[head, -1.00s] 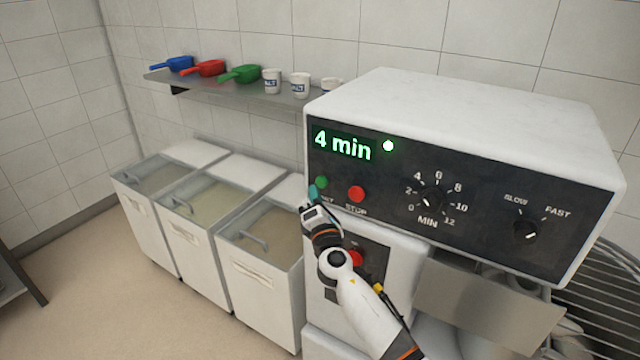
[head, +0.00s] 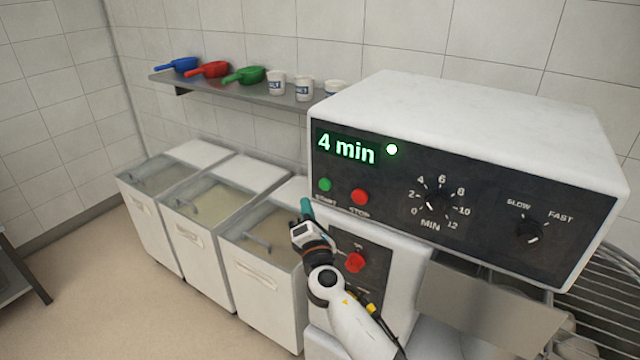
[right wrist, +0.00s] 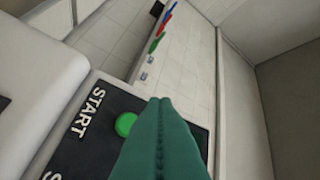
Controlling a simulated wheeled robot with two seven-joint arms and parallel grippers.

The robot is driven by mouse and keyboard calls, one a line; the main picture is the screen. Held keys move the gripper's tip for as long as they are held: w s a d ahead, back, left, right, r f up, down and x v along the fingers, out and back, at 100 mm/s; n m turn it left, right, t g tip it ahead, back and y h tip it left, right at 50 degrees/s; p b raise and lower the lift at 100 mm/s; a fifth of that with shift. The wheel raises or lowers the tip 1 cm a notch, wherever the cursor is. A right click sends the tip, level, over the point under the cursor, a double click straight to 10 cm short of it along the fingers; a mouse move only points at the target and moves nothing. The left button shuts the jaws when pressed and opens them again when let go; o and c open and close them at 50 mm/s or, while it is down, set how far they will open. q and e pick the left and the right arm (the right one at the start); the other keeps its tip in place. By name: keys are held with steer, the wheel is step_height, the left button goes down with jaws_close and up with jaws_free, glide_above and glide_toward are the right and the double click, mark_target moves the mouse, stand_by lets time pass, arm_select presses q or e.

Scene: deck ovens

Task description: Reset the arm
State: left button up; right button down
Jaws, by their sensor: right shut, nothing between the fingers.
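My right gripper (head: 306,208) is shut and empty, its teal fingers together. In the head view it is in front of the mixer's control panel (head: 400,185), just below and left of the green START button (head: 324,184). The red STOP button (head: 359,197) is to the right of START. The display (head: 346,148) reads "4 min" and a light (head: 392,149) glows beside it. My left gripper is not in view.
Several lidded bins (head: 262,285) stand left of the mixer. A wall shelf (head: 230,92) holds blue, red and green scoops and white cups. A red knob (head: 355,262) is on the mixer's lower panel, close to my right arm.

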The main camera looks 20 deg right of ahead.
steer(key=s+d+f+m+g+y, duration=0.1)
steer(key=s+f+m+g, duration=0.15)
steer(key=f, duration=0.95)
steer(key=s+f+m+g, duration=0.2)
steer(key=s+f+g, duration=0.1)
steer(key=f, duration=0.9)
steer(key=s+d+f+m+g, duration=0.1)
steer(key=s+f+m+g, duration=0.1)
steer(key=s+f, duration=0.45)
steer(key=s+f+m+g, duration=0.2)
steer(key=s+f+g, duration=0.15)
steer(key=f, duration=0.55)
steer(key=s+d+f+m+g+y, duration=0.1)
steer(key=s+f+m+g, duration=0.15)
steer(key=s+f, duration=0.65)
steer(key=s+d+f+m+g, duration=0.1)
steer(key=s+f+m+g, duration=0.15)
steer(key=s+f, duration=0.65)
steer(key=s+f+m+g, duration=0.2)
steer(key=s+m, duration=0.5)
steer(key=s, duration=1.8)
steer(key=shift+d+f+g+y, duration=0.3)
steer(key=shift+g+y, duration=0.1)
steer(key=shift+g, duration=0.3)
